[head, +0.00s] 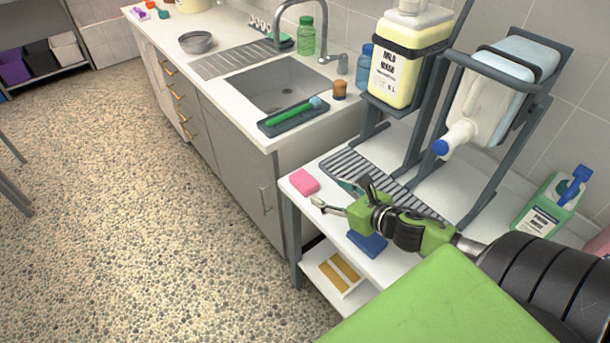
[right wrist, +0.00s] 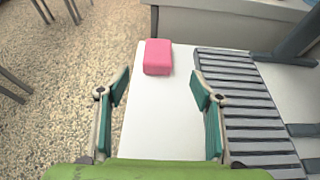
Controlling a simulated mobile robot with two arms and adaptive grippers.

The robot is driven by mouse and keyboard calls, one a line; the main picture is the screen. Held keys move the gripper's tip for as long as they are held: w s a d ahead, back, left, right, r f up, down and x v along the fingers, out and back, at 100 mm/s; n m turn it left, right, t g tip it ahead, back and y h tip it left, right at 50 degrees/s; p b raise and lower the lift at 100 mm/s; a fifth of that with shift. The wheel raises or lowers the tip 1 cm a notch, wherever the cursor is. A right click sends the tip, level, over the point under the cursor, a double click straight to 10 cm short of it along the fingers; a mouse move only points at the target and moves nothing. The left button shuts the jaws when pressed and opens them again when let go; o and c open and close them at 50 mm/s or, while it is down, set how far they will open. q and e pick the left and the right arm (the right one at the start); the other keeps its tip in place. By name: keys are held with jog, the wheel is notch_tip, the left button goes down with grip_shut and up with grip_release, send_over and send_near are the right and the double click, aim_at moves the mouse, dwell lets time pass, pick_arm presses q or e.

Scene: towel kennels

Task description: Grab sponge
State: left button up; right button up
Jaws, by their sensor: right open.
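A pink sponge (head: 304,182) lies on the white shelf top near its far left corner. It also shows in the right wrist view (right wrist: 158,57), ahead of the fingers and roughly between them. My right gripper (head: 334,195) is open and empty, above the shelf top and a short way from the sponge; its green finger pads show apart in the right wrist view (right wrist: 160,90). A blue item (head: 367,243), perhaps another sponge or cloth, lies on the shelf top below my right gripper, partly hidden by it. My left gripper is not in view.
A grey slatted drain rack (right wrist: 245,105) lies to the right of the sponge. Tilted bottle stands (head: 445,150) rise behind it. The sink counter (head: 205,65) stands beyond the shelf. The shelf top between my fingers is clear.

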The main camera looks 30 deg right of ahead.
aim_at(308, 182)
jog(key=x, duration=0.4)
jog(key=shift+a+r, duration=0.2)
jog(key=shift+a, duration=0.1)
jog(key=shift+x, duration=1.6)
jog(key=shift+w+d+f, duration=0.1)
jog(key=p+x, duration=0.1)
jog(key=x, duration=0.2)
jog(key=shift+w+f, duration=0.15)
jog(key=shift+w, duration=0.15)
jog(key=shift+w+f, duration=0.3)
jog(key=shift+w, duration=0.3)
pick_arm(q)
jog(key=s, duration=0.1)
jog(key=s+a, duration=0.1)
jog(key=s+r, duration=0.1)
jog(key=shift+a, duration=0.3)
pick_arm(e)
jog(key=c, duration=0.8)
